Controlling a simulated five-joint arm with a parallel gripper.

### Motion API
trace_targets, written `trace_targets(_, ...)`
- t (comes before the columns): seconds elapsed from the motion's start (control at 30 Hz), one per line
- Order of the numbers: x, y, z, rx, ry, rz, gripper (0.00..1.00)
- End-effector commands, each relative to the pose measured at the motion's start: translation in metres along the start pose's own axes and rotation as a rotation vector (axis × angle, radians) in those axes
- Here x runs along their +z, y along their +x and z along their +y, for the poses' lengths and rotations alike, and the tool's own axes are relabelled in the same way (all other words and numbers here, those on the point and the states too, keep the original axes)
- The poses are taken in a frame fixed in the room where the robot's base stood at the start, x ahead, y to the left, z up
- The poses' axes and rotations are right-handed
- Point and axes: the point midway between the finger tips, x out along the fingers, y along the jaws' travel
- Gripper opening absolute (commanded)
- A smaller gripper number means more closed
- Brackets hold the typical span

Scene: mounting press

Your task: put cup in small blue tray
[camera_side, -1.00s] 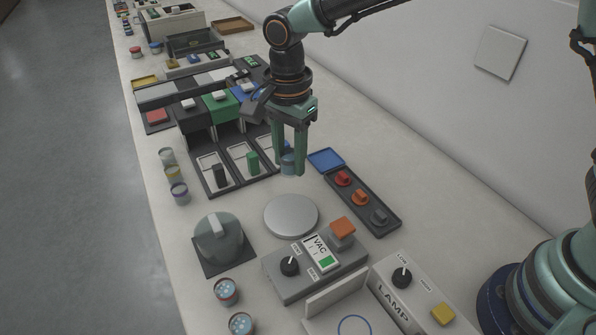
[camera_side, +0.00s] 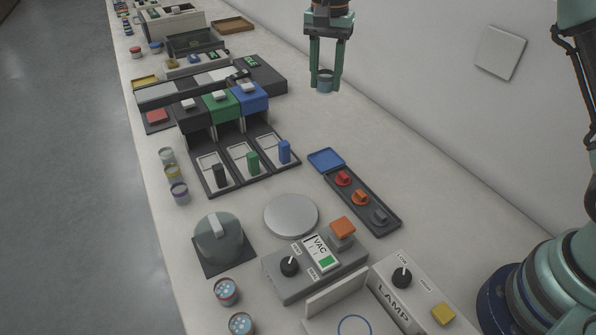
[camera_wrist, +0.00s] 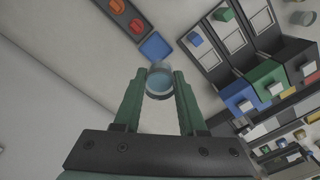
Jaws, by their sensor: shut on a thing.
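The cup (camera_side: 325,81) is small and blue-grey, and it hangs upright between the two green fingers of my gripper (camera_side: 325,84), high above the bench. It also shows in the wrist view (camera_wrist: 159,82), where the fingers (camera_wrist: 159,88) press it from both sides. The small blue tray (camera_side: 326,160) lies flat on the bench, at the far end of a dark strip of knobs, and it looks empty. In the wrist view the blue tray (camera_wrist: 155,46) appears just beyond the cup. The cup is apart from the tray.
The dark strip (camera_side: 362,200) holds red, orange and grey knobs. Black, green and blue dispensers (camera_side: 250,97) stand left of the tray. A round grey plate (camera_side: 291,215) and the VAC box (camera_side: 318,262) lie nearer. The wall is at the right.

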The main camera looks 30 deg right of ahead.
Motion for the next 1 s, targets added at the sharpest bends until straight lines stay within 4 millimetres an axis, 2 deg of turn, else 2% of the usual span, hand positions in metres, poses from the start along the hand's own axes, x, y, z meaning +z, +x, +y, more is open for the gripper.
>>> trace_targets(0.03, -0.011, 0.001, 0.004, 0.000, -0.016, 0.000, 0.00)
trace_targets(0.1, -0.020, 0.002, 0.007, 0.001, -0.038, -0.001, 0.00)
trace_targets(0.23, -0.026, 0.014, 0.009, 0.003, -0.057, -0.002, 0.00)
trace_targets(0.73, -0.025, 0.131, 0.009, 0.004, -0.058, -0.003, 0.00)
trace_targets(0.83, -0.025, 0.147, 0.009, 0.004, -0.058, -0.003, 0.00)
trace_targets(1.0, -0.025, 0.160, 0.009, 0.002, -0.058, -0.001, 0.00)
